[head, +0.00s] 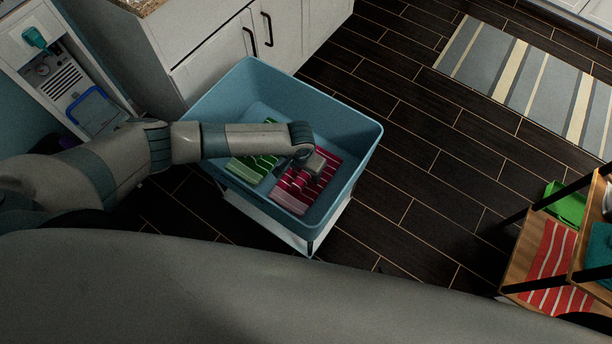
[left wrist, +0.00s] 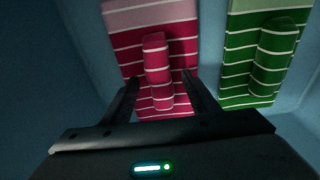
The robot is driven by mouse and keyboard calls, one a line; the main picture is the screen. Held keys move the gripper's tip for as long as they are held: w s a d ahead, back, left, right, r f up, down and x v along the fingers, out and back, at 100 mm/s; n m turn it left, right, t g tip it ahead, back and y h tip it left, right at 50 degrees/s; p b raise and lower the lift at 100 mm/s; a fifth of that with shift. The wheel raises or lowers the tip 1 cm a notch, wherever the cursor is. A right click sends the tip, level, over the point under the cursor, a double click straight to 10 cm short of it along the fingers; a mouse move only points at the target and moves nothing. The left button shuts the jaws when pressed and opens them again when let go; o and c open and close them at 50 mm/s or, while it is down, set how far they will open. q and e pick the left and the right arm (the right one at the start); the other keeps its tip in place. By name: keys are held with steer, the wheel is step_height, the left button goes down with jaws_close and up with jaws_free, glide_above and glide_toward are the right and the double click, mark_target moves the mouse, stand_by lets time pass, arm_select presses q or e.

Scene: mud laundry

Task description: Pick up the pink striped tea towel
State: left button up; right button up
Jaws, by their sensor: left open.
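The pink striped tea towel (head: 302,188) lies folded in a blue tub (head: 356,130), with white stripes and a paler pink end. In the left wrist view the pink towel (left wrist: 188,50) has a raised rolled ridge along its middle. My left gripper (head: 314,166) is over the towel inside the tub. In the left wrist view its two fingers (left wrist: 162,88) are apart, one on each side of the ridge's lower end. Whether the fingertips touch the cloth I cannot tell. My right gripper is in neither view.
A green striped towel (left wrist: 262,55) lies beside the pink one in the tub. White cabinets (head: 225,50) stand behind the tub. A wooden shelf (head: 520,275) at the right holds a red striped cloth (head: 552,265). Dark floor between is clear, with a striped rug (head: 530,75) beyond.

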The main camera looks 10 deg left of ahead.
arm_select(q)
steer(key=c, duration=1.2)
steer(key=shift+r, duration=0.1)
steer(key=shift+r, duration=0.1)
step_height(320, 180, up, 10)
stand_by(0.5)
